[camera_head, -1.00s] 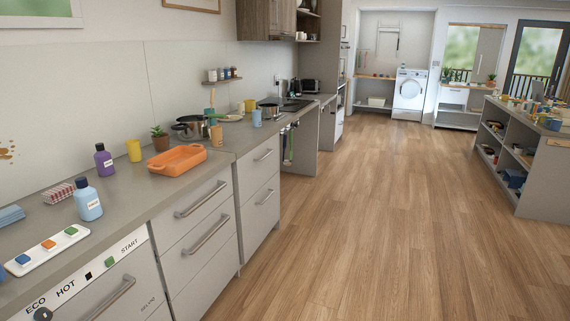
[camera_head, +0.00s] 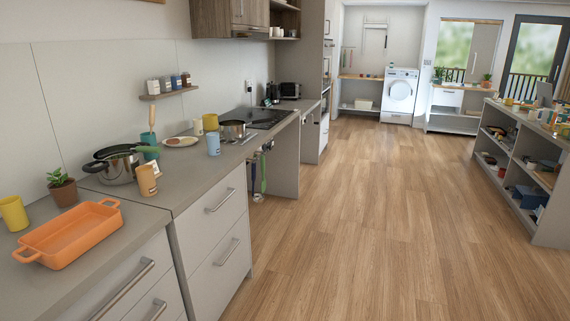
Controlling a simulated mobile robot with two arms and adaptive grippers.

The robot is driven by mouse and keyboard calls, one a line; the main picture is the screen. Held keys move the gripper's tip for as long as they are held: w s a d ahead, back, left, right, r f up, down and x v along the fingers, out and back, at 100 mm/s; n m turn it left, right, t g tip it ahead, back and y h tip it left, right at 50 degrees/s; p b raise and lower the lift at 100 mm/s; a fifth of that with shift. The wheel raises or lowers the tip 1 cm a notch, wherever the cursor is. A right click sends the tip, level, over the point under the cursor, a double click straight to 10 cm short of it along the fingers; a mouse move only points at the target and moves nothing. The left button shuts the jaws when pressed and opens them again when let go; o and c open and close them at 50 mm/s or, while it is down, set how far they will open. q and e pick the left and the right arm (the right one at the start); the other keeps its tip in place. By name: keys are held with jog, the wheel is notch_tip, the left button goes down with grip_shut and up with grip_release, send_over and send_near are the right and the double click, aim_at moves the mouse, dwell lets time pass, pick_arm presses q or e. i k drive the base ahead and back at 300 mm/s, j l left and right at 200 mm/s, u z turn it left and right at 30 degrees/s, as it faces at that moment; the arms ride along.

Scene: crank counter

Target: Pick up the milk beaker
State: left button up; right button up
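Several beakers stand on the left counter. A tan-orange beaker with a small label (camera_head: 147,180) is beside the steel pot, near the counter's front edge. A light blue beaker (camera_head: 213,144) stands farther back, near the hob. A yellow beaker (camera_head: 14,213) is at the left edge, and another yellow one (camera_head: 210,122) is behind the blue one. The label is too small to read, so I cannot tell which is the milk beaker. Neither of my grippers is in view.
An orange baking dish (camera_head: 68,234), a potted plant (camera_head: 62,187) and a steel pot (camera_head: 117,165) stand on the grey counter (camera_head: 190,189). A plate of food (camera_head: 181,142) lies farther back. The wooden floor (camera_head: 375,230) is clear up to the shelved island (camera_head: 515,180) at right.

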aim_at(213, 138)
jog(key=i+l+u, duration=0.1)
jog(key=i+u, duration=0.3)
jog(key=i+l+u, duration=0.2)
jog(key=i+u, duration=0.15)
jog(key=i+l+u, duration=0.75)
jog(key=i+l, duration=0.05)
